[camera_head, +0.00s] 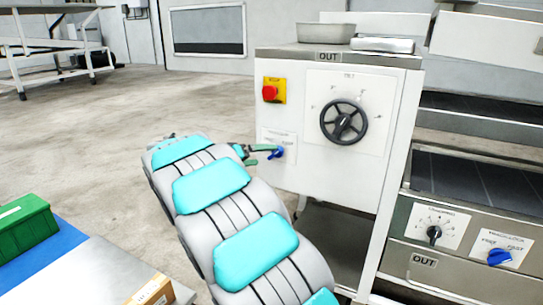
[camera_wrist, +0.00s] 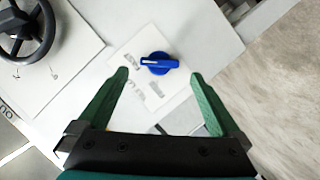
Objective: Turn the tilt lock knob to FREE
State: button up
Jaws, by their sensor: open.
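A small blue knob (camera_head: 277,153) sits on a white label plate on the front panel of the white machine, below the red button. In the wrist view the blue knob (camera_wrist: 159,64) has a white pointer mark toward the picture's left. The lettering on its plate (camera_wrist: 140,90) is too blurred to read surely. My gripper (camera_wrist: 159,74) is open with green fingers, one on each side of the knob and apart from it. In the head view my gripper (camera_head: 262,153) is at the panel beside the knob, partly hidden by my arm.
A black handwheel (camera_head: 343,122) stands out up and right of the knob. A red button on a yellow plate (camera_head: 273,91) is above it. Another blue knob (camera_head: 499,257) is on the right machine. A green box (camera_head: 25,228) stands on a table at lower left.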

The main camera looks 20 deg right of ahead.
aim_at(273, 154)
jog(key=shift+x, duration=2.6)
jog(key=c, duration=1.3)
